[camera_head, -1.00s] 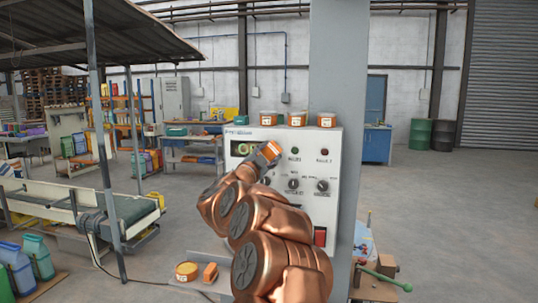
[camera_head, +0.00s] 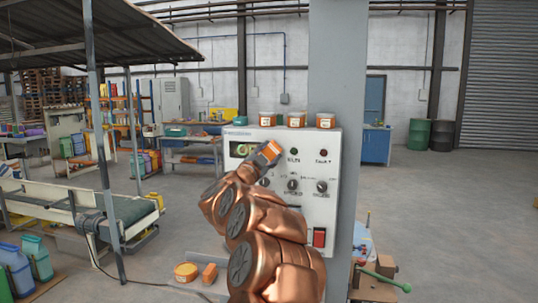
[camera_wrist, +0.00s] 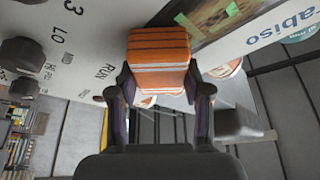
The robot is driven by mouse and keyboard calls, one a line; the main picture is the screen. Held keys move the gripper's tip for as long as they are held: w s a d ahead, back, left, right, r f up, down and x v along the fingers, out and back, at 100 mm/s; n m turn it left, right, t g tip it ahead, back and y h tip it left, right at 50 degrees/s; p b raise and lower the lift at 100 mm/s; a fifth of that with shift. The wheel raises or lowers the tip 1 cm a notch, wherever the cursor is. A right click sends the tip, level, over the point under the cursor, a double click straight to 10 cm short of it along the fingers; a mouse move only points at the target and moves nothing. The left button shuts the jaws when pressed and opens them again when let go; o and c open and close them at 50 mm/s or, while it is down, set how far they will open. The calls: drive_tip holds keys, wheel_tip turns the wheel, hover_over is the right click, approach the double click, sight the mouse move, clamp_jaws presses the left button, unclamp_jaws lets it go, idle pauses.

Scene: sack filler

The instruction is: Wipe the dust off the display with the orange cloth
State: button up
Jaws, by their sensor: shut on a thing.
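The grey control box on the post carries a dark display (camera_head: 239,149) with lit green-yellow digits, at its upper left. In the wrist view the display (camera_wrist: 209,18) shows at the top, with a brownish, dusty-looking surface around green digits. My gripper (camera_head: 264,159) is at the box front, just right of the display and covering its right end. It is shut on the folded orange cloth (camera_wrist: 159,48), striped with pale bands, which also shows in the head view (camera_head: 271,150). I cannot tell whether the cloth touches the panel.
Knobs (camera_head: 292,185) and lamps sit right of and below the display. A red switch (camera_head: 319,237) is at the lower right. An orange tub (camera_head: 186,271) and an orange block (camera_head: 209,272) are low at left.

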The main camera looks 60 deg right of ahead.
sight(236, 146)
drive_tip(key=shift+w, duration=0.15)
